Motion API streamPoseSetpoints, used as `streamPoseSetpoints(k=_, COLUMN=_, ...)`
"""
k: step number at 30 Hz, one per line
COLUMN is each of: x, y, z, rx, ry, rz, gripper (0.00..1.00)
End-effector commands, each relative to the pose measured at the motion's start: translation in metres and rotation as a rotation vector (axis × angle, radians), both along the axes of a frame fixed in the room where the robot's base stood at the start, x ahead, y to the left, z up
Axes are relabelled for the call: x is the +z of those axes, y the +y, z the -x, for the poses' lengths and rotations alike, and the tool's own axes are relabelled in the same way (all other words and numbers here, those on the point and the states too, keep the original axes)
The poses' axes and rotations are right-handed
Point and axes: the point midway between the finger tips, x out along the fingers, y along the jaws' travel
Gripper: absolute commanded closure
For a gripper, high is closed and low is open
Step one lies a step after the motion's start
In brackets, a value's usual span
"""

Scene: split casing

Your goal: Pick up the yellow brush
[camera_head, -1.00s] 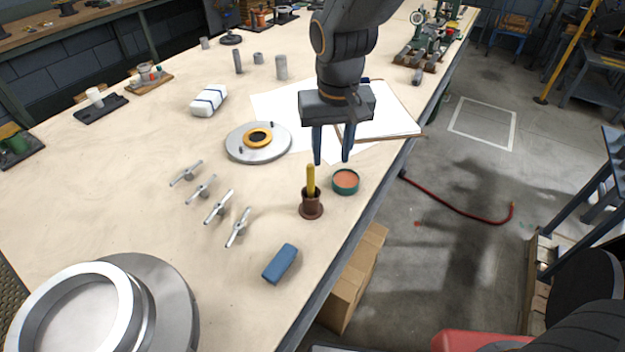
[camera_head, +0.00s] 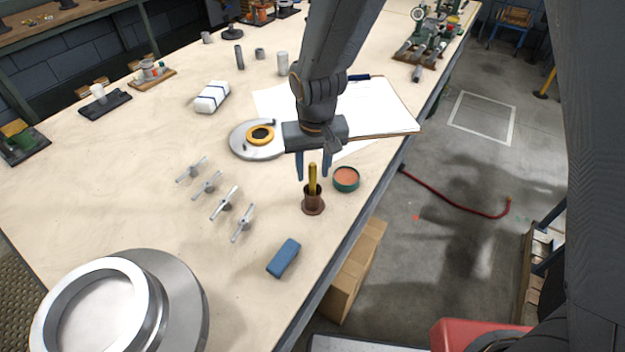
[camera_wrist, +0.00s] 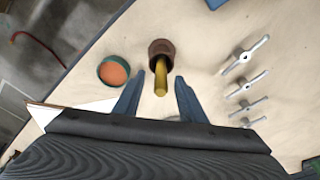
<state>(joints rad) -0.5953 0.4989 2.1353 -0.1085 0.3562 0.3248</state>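The yellow brush (camera_head: 312,178) stands upright in a small brown cup (camera_head: 313,205) on the workbench; its lower end is hidden inside the cup. In the wrist view the brush handle (camera_wrist: 161,78) points toward the camera, with the brown cup (camera_wrist: 160,48) behind it. My gripper (camera_head: 313,178) is open and points down at the brush top. In the wrist view its two blue fingers (camera_wrist: 157,82) lie on either side of the handle, with a gap on both sides. No contact with the brush is visible.
A green tin with orange contents (camera_head: 346,178) stands close right of the cup. A blue block (camera_head: 284,257) lies in front, and several T-handled metal pieces (camera_head: 224,203) lie to the left. A round flange with a yellow ring (camera_head: 247,140) is behind. The bench edge is near, right.

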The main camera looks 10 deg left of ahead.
Motion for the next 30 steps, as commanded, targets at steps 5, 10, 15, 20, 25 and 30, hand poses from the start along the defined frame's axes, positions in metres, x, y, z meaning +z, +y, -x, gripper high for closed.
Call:
streamPoseSetpoints(k=5, x=-0.0035, y=0.0003, z=-0.0007, rx=0.000, ry=-0.001, rz=0.000, gripper=0.63)
streamPoseSetpoints(k=10, x=-0.0033, y=0.0004, z=-0.0005, rx=0.001, ry=-0.001, rz=0.000, gripper=0.69)
streamPoseSetpoints(k=15, x=-0.0032, y=0.0005, z=-0.0004, rx=0.001, ry=-0.001, rz=0.000, gripper=0.98)
streamPoseSetpoints(k=20, x=-0.0031, y=0.0005, z=-0.0005, rx=0.001, ry=-0.001, rz=0.000, gripper=1.00)
streamPoseSetpoints(k=25, x=-0.0023, y=0.0005, z=-0.0007, rx=0.001, ry=-0.001, rz=0.000, gripper=1.00)
streamPoseSetpoints(k=30, x=0.0057, y=0.0009, z=-0.0015, rx=0.000, ry=-0.003, rz=-0.002, gripper=1.00)
